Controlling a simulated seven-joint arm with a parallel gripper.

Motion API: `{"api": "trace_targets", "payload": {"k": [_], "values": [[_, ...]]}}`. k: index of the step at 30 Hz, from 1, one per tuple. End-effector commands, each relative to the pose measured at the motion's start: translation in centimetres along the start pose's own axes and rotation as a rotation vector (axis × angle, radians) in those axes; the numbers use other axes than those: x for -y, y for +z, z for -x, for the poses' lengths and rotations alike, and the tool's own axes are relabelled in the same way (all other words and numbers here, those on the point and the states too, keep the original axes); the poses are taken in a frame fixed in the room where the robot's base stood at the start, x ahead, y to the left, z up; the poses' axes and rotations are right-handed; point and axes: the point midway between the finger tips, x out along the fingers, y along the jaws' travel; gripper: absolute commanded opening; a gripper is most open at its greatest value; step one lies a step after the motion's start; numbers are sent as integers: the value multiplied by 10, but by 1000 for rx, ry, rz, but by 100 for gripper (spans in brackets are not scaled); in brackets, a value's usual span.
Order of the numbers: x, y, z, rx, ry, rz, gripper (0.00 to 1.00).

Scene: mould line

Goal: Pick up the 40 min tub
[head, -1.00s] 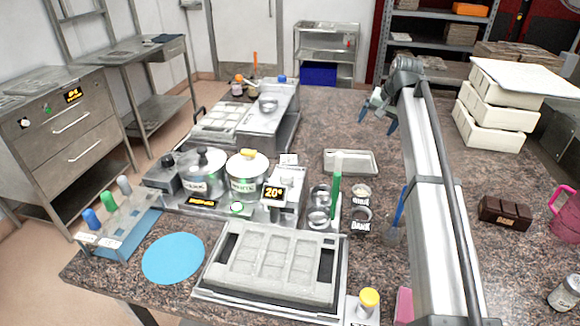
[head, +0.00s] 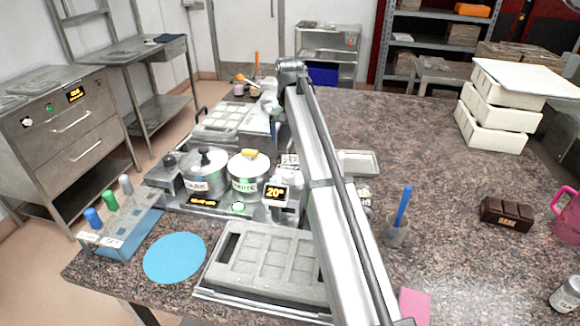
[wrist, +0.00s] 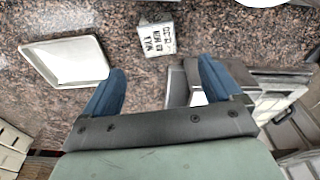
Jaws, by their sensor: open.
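I cannot read "40 min" on anything for certain. A small white block or card with several lines of dark print (wrist: 157,38) lies on the speckled counter near the top middle of the wrist view; its print is too small to read surely. What seems the same white item (head: 289,161) shows partly beside my arm in the head view. My gripper (wrist: 160,70) is open and empty, its two blue fingers apart, with the printed item beyond the fingertips. In the head view my gripper (head: 272,118) is over the far machine's right side, partly hidden by my arm.
Two lidded pots (head: 247,170) stand nearer the front, behind a grey mould (head: 265,262). A stack of cream tubs (head: 495,120) stands at right. The counter right of my arm has free room.

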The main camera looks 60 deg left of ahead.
Motion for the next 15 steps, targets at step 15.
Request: {"api": "trace_targets", "payload": {"k": [15], "values": [[0,1,-67,0,-1,-1,92]]}}
